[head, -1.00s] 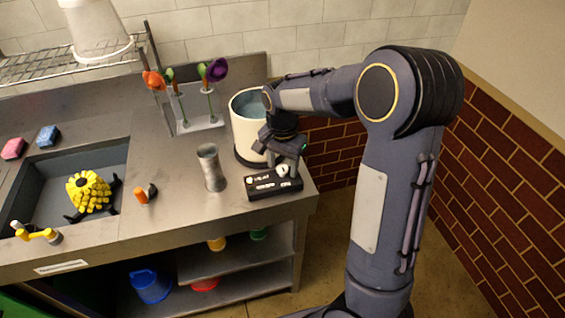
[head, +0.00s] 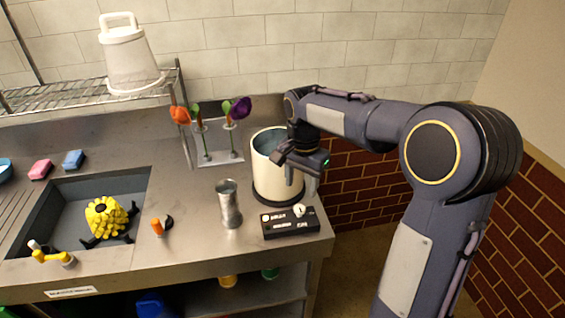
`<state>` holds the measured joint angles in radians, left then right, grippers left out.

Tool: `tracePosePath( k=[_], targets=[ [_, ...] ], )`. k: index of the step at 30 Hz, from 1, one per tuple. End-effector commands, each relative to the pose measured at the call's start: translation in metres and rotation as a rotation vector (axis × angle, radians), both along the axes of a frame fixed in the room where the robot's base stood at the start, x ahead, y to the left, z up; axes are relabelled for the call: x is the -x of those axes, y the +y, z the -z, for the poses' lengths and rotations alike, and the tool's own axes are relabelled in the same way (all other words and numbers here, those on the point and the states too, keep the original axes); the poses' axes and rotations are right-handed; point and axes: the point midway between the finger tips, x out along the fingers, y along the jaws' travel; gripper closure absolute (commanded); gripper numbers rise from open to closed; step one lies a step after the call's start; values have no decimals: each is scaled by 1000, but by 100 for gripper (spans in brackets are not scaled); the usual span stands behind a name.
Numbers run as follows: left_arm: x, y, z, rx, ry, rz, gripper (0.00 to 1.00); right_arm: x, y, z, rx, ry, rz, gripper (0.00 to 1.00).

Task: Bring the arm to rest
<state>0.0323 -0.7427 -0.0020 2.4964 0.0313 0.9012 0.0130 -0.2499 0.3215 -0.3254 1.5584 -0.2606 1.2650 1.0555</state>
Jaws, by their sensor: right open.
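My right arm comes in from the right side of the head view. Its gripper (head: 300,170) is open and empty, in front of the cream-coloured pot (head: 266,180), with its fingers pointing down. It hangs above a black control box (head: 290,222) with a pale knob on top, apart from it. The gripper hides part of the pot's right side. My left gripper is not in view.
A metal vase (head: 229,205) stands left of the box. A clear rack with flowers (head: 217,142) is behind it. The sink (head: 45,215) holds a yellow object (head: 106,215). An orange-handled tool (head: 157,227) lies between. A white bucket (head: 131,60) sits on the wire shelf.

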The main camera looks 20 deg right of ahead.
Motion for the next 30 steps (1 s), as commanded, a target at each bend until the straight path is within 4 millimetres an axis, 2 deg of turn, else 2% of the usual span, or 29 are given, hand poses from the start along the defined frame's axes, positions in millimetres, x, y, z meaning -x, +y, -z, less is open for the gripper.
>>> tracePosePath(
  k=[5,8,11,16,21,25,30],
  targets=[
    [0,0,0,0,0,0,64,1,0,0,-3,-2,-2,50],
    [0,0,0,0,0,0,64,11,0,-4,-30,-22,-34,50],
    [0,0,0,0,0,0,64,37,2,-13,-93,-75,-119,50],
    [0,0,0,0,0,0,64,106,18,-27,-194,-247,-362,50],
    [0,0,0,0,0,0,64,172,44,-24,-193,-436,-607,50],
    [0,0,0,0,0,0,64,205,62,-13,-147,-539,-748,50],
    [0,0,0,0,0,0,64,225,73,-1,-96,-602,-844,50]
  ],
)
